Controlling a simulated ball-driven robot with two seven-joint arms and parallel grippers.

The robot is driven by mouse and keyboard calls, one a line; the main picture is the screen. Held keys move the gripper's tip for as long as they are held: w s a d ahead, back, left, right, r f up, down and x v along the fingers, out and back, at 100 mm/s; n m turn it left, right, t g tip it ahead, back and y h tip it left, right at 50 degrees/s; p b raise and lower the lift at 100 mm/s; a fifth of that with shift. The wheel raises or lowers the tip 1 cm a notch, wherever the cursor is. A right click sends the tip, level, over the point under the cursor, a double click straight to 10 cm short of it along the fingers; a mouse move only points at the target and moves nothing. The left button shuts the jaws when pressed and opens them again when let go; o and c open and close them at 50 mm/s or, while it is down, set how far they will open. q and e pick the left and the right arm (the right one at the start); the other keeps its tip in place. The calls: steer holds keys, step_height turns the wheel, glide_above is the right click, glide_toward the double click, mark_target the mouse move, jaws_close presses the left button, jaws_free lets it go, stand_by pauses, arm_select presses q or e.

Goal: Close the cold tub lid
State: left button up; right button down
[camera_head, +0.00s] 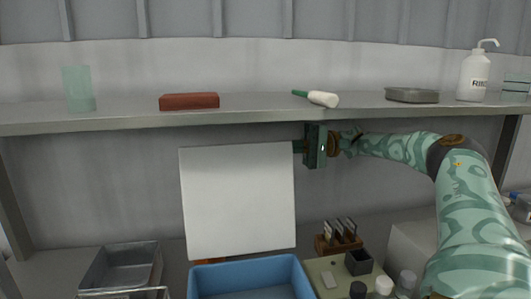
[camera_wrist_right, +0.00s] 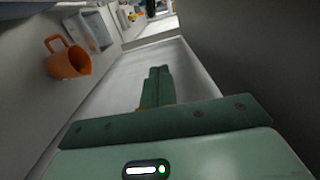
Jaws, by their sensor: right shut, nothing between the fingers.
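The cold tub seems to be the blue tub (camera_head: 250,278) at the bottom middle of the head view; its near part is cut off. Its white lid (camera_head: 238,200) stands open, nearly upright, at the tub's back. My right gripper (camera_head: 298,146) is at the lid's upper right corner, its fingers shut and empty, pointing left. I cannot tell whether they touch the lid or reach behind it. In the right wrist view the shut green fingers (camera_wrist_right: 157,82) lie in front of a pale surface that I cannot identify for sure. My left gripper is out of view.
A shelf (camera_head: 130,119) runs above the lid, bearing a red block (camera_head: 189,101) and a white bottle (camera_head: 473,76). A grey bin (camera_head: 120,266) stands left of the tub, a slide rack (camera_head: 338,240) to its right. An orange jug (camera_wrist_right: 68,60) shows in the wrist view.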

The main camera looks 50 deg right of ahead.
mark_target(266, 153)
arm_select(q)
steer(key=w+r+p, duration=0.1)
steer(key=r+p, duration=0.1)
steer(key=p, duration=0.1)
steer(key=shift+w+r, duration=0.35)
arm_select(e)
steer(key=a, duration=0.7)
steer(key=shift+w, duration=0.25)
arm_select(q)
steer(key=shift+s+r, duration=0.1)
arm_select(e)
steer(key=shift+r, duration=0.15)
